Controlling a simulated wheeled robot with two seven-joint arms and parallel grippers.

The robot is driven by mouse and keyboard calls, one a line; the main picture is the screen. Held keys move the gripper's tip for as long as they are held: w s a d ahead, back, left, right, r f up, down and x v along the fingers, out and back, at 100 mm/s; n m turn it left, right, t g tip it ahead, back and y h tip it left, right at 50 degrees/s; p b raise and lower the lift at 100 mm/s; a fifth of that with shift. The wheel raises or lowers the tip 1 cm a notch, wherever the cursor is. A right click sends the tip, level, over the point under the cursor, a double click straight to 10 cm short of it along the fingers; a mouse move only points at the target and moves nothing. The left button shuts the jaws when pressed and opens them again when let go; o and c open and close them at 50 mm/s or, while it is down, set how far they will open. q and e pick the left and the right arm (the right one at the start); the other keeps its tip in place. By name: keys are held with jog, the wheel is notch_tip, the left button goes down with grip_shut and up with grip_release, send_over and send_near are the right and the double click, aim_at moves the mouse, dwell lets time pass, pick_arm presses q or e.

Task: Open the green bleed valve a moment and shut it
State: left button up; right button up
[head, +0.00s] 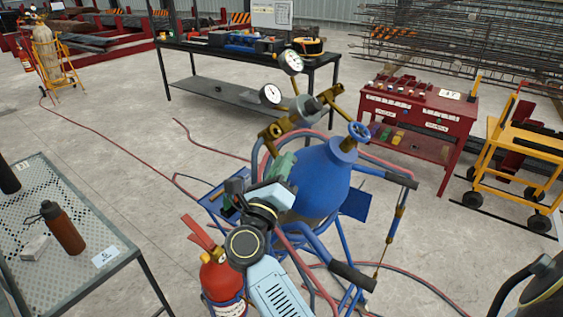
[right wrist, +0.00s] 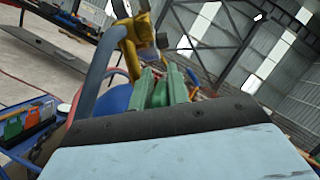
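A blue gas cylinder (head: 318,183) stands upright in a blue cart, with a brass regulator (head: 291,122) and two round gauges (head: 291,62) on top. A blue handwheel (head: 359,131) sits on its right. I cannot make out a separate green bleed valve; my own fingers are green and may cover it. My right gripper (head: 284,165) is in front of the cylinder's left shoulder, below the regulator. In the right wrist view its green fingers (right wrist: 164,88) are close together, with nothing clearly between them. The brass fitting (right wrist: 134,45) lies beyond them. My left gripper is out of view.
A red extinguisher (head: 221,280) stands close left of my arm. A perforated table (head: 95,235) with a brown bottle (head: 63,228) is at left. Black-handled cart bars (head: 352,275) and red hoses surround the cylinder. A red bench (head: 425,112) and yellow trolley (head: 515,150) are at right.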

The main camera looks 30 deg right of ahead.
grip_shut()
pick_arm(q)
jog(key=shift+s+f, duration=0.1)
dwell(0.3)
